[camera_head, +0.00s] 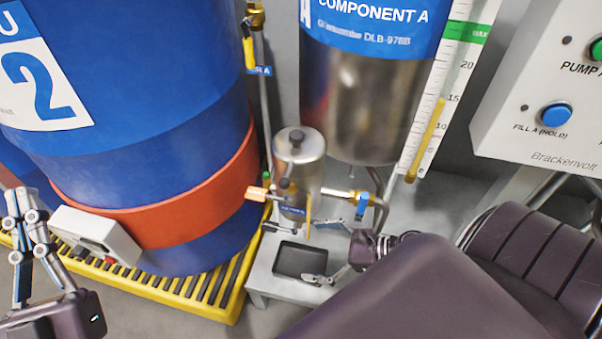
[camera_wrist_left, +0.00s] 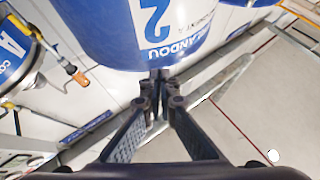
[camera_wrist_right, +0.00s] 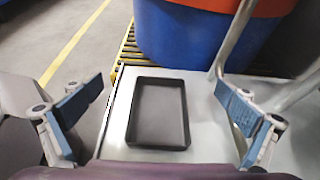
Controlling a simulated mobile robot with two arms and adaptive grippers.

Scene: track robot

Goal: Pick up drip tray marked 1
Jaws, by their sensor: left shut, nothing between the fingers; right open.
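The drip tray (camera_head: 298,258) is a shallow, dark, empty rectangular tray lying flat on a light grey stand (camera_head: 262,278), below a small metal vessel. No mark is readable on it. My right gripper (camera_head: 318,252) is open over its right side. In the right wrist view, the tray (camera_wrist_right: 158,112) lies between and beyond the spread fingers (camera_wrist_right: 158,95), which appear not to touch it. My left gripper (camera_head: 19,197) is at the far left, away from the tray, shut and empty. Its closed fingers (camera_wrist_left: 160,80) show in the left wrist view.
A metal vessel (camera_head: 299,160) with valves and an orange-handled tap (camera_head: 259,194) hangs just above the tray. A blue drum (camera_head: 150,130) on a yellow-edged grate (camera_head: 232,305) stands to the left. A control box (camera_head: 540,110) is at the right.

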